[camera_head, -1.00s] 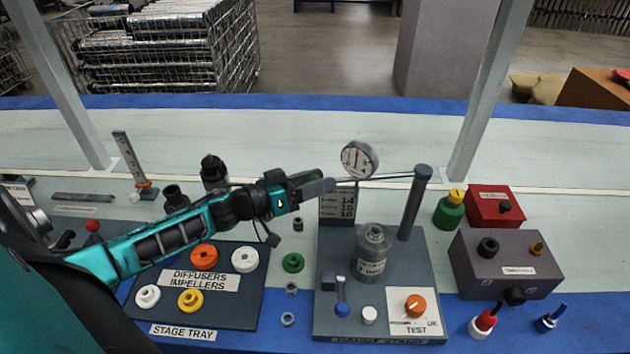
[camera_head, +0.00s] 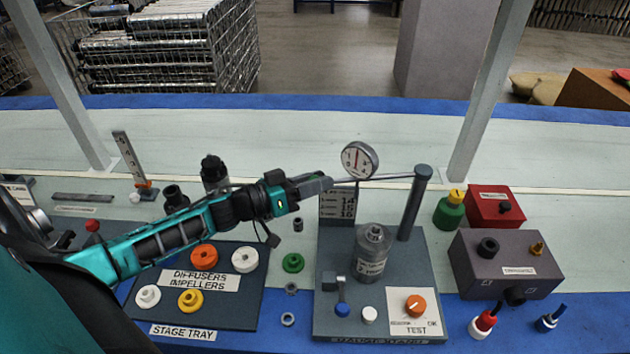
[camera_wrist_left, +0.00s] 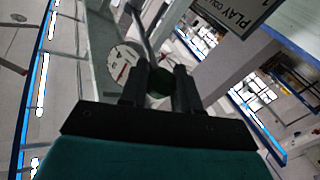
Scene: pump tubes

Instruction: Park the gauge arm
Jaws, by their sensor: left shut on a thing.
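The gauge arm (camera_head: 388,178) is a thin grey rod running left from the top of a dark post (camera_head: 415,205) on the gauge stand (camera_head: 430,270). A round dial gauge (camera_head: 358,160) sits on the rod, near its left end. My left gripper (camera_head: 328,184) is at the rod's left end, level with it and shut on it. In the left wrist view, my fingers (camera_wrist_left: 160,85) close around a dark round end, with the rod (camera_wrist_left: 140,35) and dial (camera_wrist_left: 122,62) beyond. My right gripper is not in view.
A metal cylinder (camera_head: 372,252) stands on the stand below the rod. An orange knob (camera_head: 415,304) is at its front right. A stage tray (camera_head: 255,310) with coloured rings lies below my left arm. A grey box (camera_head: 507,262) and red box (camera_head: 492,205) stand right.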

